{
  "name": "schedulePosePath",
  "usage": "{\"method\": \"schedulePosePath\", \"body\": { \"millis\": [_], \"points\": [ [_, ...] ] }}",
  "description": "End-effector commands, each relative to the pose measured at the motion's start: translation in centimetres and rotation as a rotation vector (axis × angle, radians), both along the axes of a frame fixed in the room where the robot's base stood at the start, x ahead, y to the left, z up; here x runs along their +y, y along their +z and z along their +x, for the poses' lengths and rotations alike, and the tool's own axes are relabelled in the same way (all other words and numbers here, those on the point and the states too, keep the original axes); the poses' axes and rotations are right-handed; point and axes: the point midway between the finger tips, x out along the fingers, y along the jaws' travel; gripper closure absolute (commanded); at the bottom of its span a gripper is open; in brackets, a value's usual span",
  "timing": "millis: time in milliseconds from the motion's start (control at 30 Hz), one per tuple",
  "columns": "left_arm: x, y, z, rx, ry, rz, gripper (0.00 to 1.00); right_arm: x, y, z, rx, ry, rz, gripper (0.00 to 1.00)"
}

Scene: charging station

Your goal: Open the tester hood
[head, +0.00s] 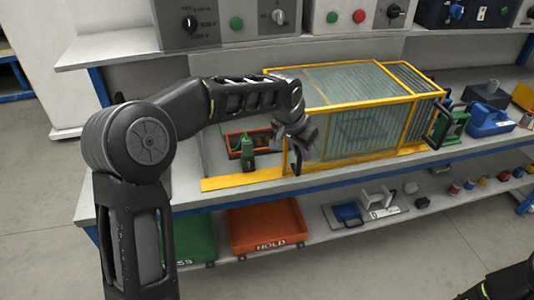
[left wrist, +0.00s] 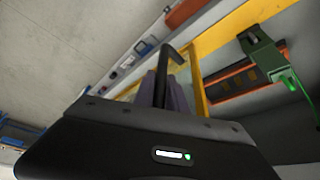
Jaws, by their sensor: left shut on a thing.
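The tester hood (head: 365,95) is a clear ribbed box with a yellow frame on the bench, and it looks lowered over its bay. A grey shape shows dimly through its panels. My left gripper (head: 303,142) is at the hood's front left corner. It is shut on the hood's black handle (head: 295,162). In the left wrist view the bent black handle (left wrist: 180,52) rises from between the fingers (left wrist: 164,92), beside the yellow frame. Part of the handle is hidden by the gripper. Only a dark part of my right arm shows at the lower right; its fingers are out of frame.
A green clamp-like device (head: 247,150) stands by an orange tray left of the hood. A green-handled part (head: 448,124) and a blue case (head: 488,120) are to the right. Control boxes line the shelf above. A red HOLD bin (head: 265,226) sits below.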

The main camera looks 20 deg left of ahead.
Motion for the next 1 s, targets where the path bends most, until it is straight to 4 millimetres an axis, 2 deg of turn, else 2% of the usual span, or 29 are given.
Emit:
{"method": "schedulePosePath", "body": {
  "millis": [33,100,300,467,800,833,1000],
  "points": [
    [-1.4,0.6,1.1,-0.008,-0.005,0.001,1.0,0.0,0.7,0.0,0.0,0.0,0.0,0.64],
    [-2.7,0.5,2.1,-0.007,-0.003,0.0,1.0,0.0,1.0,0.0,0.0,0.0,0.0,0.64],
    [-5.1,0.5,4.1,-0.008,-0.001,0.001,1.0,0.0,1.7,0.0,0.001,0.0,0.0,0.64],
    [-5.7,0.4,4.7,-0.01,0.002,0.001,1.0,0.0,1.9,0.0,0.001,0.0,0.0,0.64],
    [-5.7,0.5,4.9,-0.012,0.004,0.002,1.0,0.0,1.8,0.0,0.001,0.0,0.0,0.64],
    [-5.6,0.5,4.9,-0.012,0.004,0.002,0.82,0.0,1.8,0.0,0.001,0.0,0.0,0.64],
    [-5.7,0.3,4.8,-0.008,0.003,0.002,0.68,0.0,1.8,0.0,0.001,0.0,0.0,0.64]
  ]
}}
